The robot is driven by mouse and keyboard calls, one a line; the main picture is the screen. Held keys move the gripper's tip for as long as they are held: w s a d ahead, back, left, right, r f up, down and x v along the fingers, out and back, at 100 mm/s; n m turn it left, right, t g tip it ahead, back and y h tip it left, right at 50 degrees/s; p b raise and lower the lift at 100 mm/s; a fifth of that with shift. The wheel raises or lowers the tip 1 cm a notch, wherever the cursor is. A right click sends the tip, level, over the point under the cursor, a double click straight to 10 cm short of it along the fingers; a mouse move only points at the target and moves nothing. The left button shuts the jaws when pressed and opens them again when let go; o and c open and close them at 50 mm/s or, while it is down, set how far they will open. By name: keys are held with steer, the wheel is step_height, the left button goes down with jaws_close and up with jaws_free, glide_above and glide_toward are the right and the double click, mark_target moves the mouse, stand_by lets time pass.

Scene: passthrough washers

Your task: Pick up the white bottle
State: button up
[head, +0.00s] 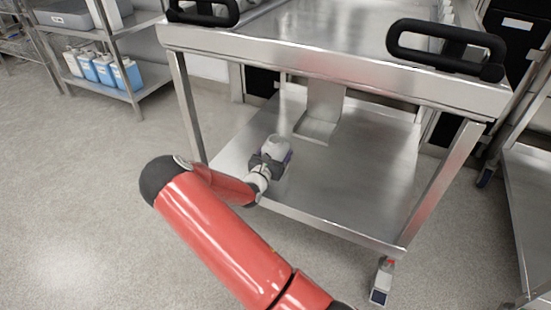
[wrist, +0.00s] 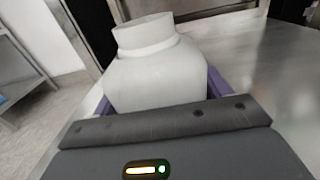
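The white bottle (wrist: 155,75) has a short, wide neck and rounded shoulders. In the head view the bottle (head: 276,146) is at the lower shelf of a metal cart, near its left front part. My gripper (head: 272,160) reaches in low from the front, with its fingers around the bottle. In the wrist view the purple fingers of my gripper (wrist: 160,95) show at the bottle's left and right sides, very close to it. Whether they press on it cannot be told. The bottle's lower part is hidden behind the dark gripper body.
The cart's top (head: 330,55) and its legs frame the space above the lower shelf (head: 350,180). A metal bracket (head: 322,110) stands behind the bottle. The shelf's right side is clear. A rack at left holds blue-and-white bottles (head: 103,69). Another metal cart (head: 530,200) stands at right.

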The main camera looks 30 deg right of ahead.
steer(key=shift+c, duration=0.9)
steer(key=shift+r, duration=0.1)
step_height(320, 180, up, 20)
steer(key=p, duration=0.4)
